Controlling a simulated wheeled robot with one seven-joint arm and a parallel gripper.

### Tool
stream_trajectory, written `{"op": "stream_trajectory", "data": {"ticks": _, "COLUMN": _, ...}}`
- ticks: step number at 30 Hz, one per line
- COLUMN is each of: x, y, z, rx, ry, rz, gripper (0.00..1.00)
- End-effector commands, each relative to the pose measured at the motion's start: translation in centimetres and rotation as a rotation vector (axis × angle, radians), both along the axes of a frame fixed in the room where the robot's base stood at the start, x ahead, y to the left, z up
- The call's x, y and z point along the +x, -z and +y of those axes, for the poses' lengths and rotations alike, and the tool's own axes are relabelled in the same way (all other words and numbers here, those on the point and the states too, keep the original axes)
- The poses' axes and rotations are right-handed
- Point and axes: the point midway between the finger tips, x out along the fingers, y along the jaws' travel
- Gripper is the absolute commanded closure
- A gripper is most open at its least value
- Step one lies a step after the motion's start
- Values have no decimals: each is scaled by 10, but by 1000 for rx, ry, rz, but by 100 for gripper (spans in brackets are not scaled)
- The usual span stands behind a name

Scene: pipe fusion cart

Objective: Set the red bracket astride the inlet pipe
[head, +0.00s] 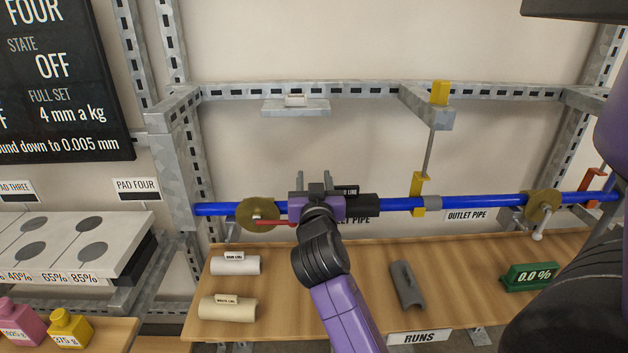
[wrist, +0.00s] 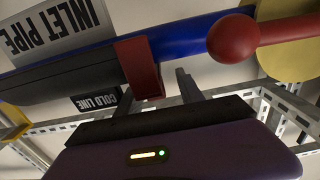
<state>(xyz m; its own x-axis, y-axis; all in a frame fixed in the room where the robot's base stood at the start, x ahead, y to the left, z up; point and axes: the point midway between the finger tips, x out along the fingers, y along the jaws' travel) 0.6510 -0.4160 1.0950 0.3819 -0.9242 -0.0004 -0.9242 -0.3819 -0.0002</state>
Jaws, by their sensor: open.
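The red bracket (wrist: 139,66) is across the inlet pipe (wrist: 187,37) in the wrist view, where the blue pipe meets a dark covering. It appears to touch the pipe; its far side is hidden, so I cannot tell how fully it straddles. My gripper (wrist: 153,84) is open, with one grey finger on each side of the bracket's lower end and a visible gap on the right. In the head view my gripper (head: 314,182) is at the inlet pipe (head: 214,209) and hides the bracket.
A brass disc (head: 258,214) with a red lever (head: 277,223) sits left of my gripper; the lever's red ball (wrist: 240,38) is close in the wrist view. A yellow bracket (head: 418,194) is on the right. Grey and cream half-shells (head: 406,285) lie on the wooden shelf (head: 350,262).

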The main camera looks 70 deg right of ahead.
Motion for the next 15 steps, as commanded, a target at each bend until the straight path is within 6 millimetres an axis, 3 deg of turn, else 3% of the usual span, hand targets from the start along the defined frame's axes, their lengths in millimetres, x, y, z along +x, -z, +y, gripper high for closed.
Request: {"op": "stream_trajectory", "data": {"ticks": 15, "x": -25, "y": 2, "z": 64, "rx": 1, "ry": -3, "rz": 0, "gripper": 56}}
